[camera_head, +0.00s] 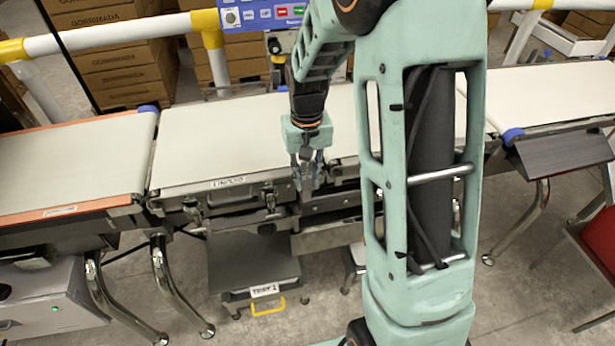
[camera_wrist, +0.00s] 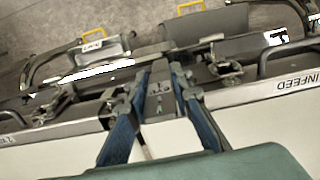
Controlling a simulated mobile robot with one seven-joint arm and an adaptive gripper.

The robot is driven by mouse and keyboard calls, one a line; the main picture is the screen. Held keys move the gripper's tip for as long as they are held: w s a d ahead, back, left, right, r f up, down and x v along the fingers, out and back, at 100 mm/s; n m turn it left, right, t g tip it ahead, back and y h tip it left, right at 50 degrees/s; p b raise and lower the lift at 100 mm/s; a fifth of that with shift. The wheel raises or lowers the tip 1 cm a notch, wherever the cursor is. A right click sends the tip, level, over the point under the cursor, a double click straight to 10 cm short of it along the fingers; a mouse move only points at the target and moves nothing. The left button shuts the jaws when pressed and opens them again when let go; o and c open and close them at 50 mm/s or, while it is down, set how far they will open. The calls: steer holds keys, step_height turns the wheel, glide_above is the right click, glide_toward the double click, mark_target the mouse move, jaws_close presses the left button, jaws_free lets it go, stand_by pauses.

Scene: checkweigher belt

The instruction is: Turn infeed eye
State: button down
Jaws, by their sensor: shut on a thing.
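My gripper (camera_head: 306,180) points down at the front edge of the conveyor, just right of the INFEED label (camera_head: 229,182). In the wrist view, its two blue-sided fingers (camera_wrist: 160,78) stand on either side of a small grey block with small marks on top, which I take to be the infeed eye (camera_wrist: 159,104). The fingers are shut on it. In the head view the eye is hidden by the gripper, and its exact facing cannot be told.
Pale belts (camera_head: 225,135) run along the line behind the gripper. A dark tray with a yellow handle (camera_head: 268,308) sits below. Latches and a black handle (camera_wrist: 285,52) project along the front rail near the fingers. A control panel (camera_head: 262,14) stands behind the belt.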

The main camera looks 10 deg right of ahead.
stand_by(0.4)
steer(key=c, duration=1.7)
jaws_free()
step_height(320, 180, up, 12)
steer(key=shift+r, duration=0.1)
